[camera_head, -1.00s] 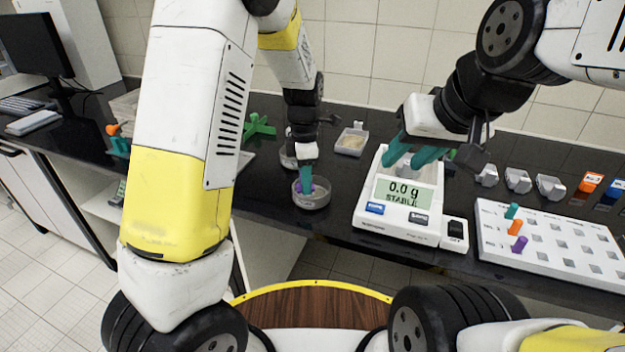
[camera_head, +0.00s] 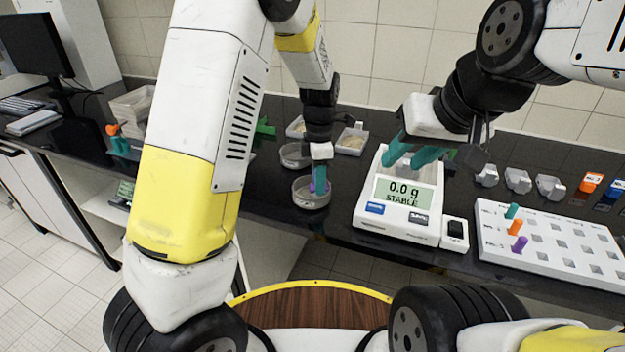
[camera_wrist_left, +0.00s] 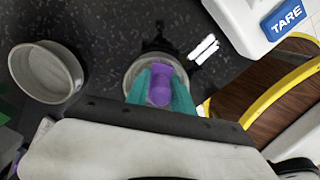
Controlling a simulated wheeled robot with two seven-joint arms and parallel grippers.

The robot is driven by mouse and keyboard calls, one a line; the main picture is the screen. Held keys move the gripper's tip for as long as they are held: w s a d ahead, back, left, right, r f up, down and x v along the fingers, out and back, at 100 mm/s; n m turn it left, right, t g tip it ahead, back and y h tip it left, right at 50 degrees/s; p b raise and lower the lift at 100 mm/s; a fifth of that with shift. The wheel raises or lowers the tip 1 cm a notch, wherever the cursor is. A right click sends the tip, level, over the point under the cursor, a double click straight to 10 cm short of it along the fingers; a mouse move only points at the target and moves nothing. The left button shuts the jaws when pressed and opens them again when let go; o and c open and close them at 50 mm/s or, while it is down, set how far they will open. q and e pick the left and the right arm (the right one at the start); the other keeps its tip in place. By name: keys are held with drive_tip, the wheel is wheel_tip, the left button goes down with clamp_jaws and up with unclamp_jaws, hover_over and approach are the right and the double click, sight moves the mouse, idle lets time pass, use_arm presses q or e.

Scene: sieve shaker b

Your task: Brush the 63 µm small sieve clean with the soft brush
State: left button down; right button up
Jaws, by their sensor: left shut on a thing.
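A small round sieve (camera_head: 311,203) with a clear-grey rim stands on the black bench, left of the balance. My left gripper (camera_head: 320,186) reaches down into it, shut on a purple-handled brush (camera_head: 313,187). In the left wrist view the purple handle (camera_wrist_left: 160,84) sits between the teal fingers, over the sieve (camera_wrist_left: 131,78); the bristles are hidden. A second round sieve (camera_head: 294,155) stands just behind, also in the left wrist view (camera_wrist_left: 47,72). Sieve labels cannot be read. My right gripper (camera_head: 412,152) hovers over the balance pan; its fingers look apart, with nothing clearly held.
The balance (camera_head: 398,220) reads 0.0 g, stable. A white rack (camera_head: 550,250) with teal, orange and purple pegs is at the right. Trays of sand-like material (camera_head: 351,141) stand behind the sieves. Several grey weighing boats (camera_head: 518,181) line the right. The bench front edge is close to the sieve.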

sight(305, 195)
use_arm(q)
drive_tip(key=shift+s+a, duration=0.1)
drive_tip(key=shift+a, duration=1.65)
drive_tip(key=shift+d, duration=1.8)
drive_tip(key=shift+r, duration=0.1)
drive_tip(key=shift+r, duration=4.45)
